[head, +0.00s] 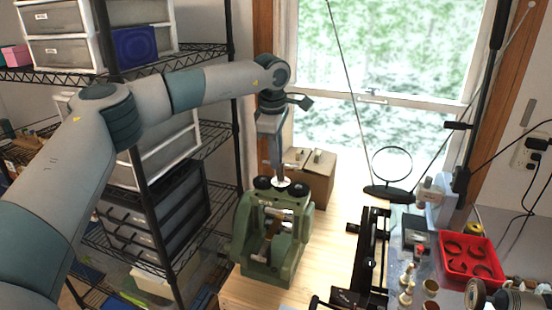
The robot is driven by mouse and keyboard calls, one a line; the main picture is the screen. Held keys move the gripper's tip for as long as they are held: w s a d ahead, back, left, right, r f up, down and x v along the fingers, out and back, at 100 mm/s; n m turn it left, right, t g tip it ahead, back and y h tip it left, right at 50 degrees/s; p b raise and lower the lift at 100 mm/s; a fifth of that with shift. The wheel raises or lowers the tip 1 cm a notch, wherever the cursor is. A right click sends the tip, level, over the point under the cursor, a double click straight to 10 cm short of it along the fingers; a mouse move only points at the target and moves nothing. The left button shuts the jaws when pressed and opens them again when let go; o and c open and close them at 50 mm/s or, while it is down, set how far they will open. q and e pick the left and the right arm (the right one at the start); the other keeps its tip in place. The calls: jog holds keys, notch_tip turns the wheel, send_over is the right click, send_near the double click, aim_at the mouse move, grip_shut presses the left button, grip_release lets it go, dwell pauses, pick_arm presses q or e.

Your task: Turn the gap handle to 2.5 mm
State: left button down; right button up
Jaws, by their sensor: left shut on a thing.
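A green rolling mill (289,257) stands on the wooden bench top near the middle of the head view. Two dark round caps sit on its top, with a small pale disc, which looks like the gap handle (281,184), between them. My left arm reaches in from the left and bends down over the mill. My left gripper (279,176) points down and is shut on the gap handle. The fingers hide part of the handle, and no gap reading is legible. My right gripper is not in the view.
A cardboard box (310,179) stands just behind the mill. A wire shelf rack (150,172) with drawers is close on the left. A black frame (371,255) stands to the right. A red tray (468,260) and small tools lie farther right. Some bench top in front is bare.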

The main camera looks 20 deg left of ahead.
pick_arm(q)
jog(key=shift+s+d+n+g+y+b, duration=0.15)
jog(key=shift+n+y+b, duration=0.1)
jog(key=shift+n+b, duration=1.25)
jog(key=shift+s+d+n+g+y+b, duration=0.1)
jog(key=shift+d+n+g+y+b, duration=0.15)
jog(key=shift+n+b, duration=1.3)
jog(key=shift+s+d+n+g+y+b, duration=0.1)
jog(key=shift+n+y+b, duration=0.35)
jog(key=shift+n, duration=1.9)
jog(key=c, duration=1.7)
grip_release()
jog(key=shift+o, duration=0.2)
jog(key=shift+r, duration=0.1)
